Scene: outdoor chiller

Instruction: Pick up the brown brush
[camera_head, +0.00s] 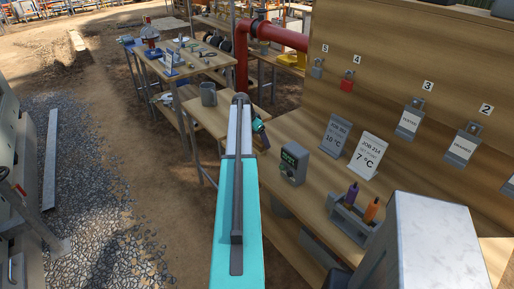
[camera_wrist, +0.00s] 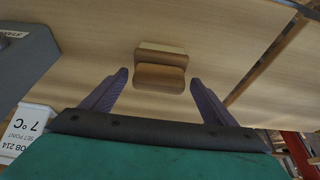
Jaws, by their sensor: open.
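The brown brush (camera_wrist: 160,76) lies on the light wooden bench top in the wrist view, a wooden block with a paler strip along its upper side in the picture. My gripper (camera_wrist: 158,78) is open, its two purple fingers spread to the left and right of the brush. Nothing is held. The brush appears between the fingertips in the picture; I cannot tell how far below them it is. In the head view my teal arm reaches over the bench, and I cannot make out the brush there.
A grey control box (camera_head: 290,163) stands on the bench (camera_head: 308,200), near the JOB 214 card (camera_head: 368,155) and another card (camera_head: 335,135). A grey holder (camera_head: 350,219) carries two bottles. Padlocks hang on the back board (camera_head: 400,65). A grey cup (camera_head: 208,94) stands farther off.

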